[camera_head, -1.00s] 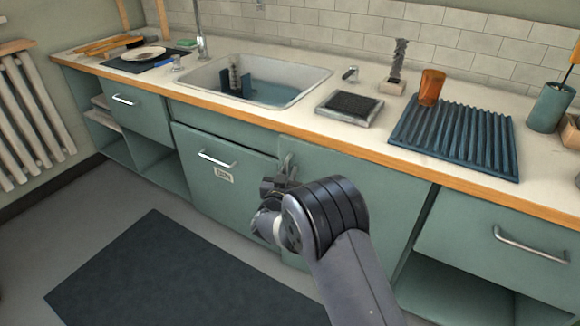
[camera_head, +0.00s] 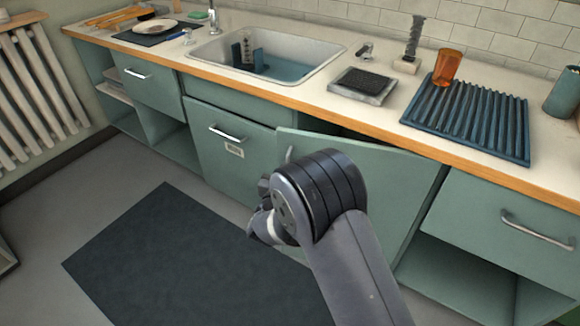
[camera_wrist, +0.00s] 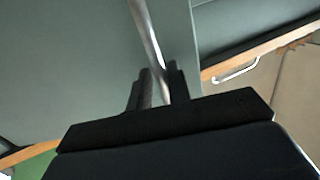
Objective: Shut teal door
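The teal door (camera_head: 375,185) is the cabinet door under the counter, right of the sink. It stands ajar, its left edge swung out and a dark gap showing along its top. Its metal bar handle (camera_head: 289,155) is mostly hidden behind my wrist in the head view. In the wrist view the handle (camera_wrist: 150,40) runs down between the two dark fingers of my gripper (camera_wrist: 159,82), which look closed around it. The fingertips are hidden in the head view.
A second teal door (camera_head: 232,150) with a small label, left of this one, looks shut. A wooden-edged counter (camera_head: 310,103) runs above. An open shelf lies under the right drawer (camera_head: 510,225). A dark mat (camera_head: 180,260) covers the floor in front.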

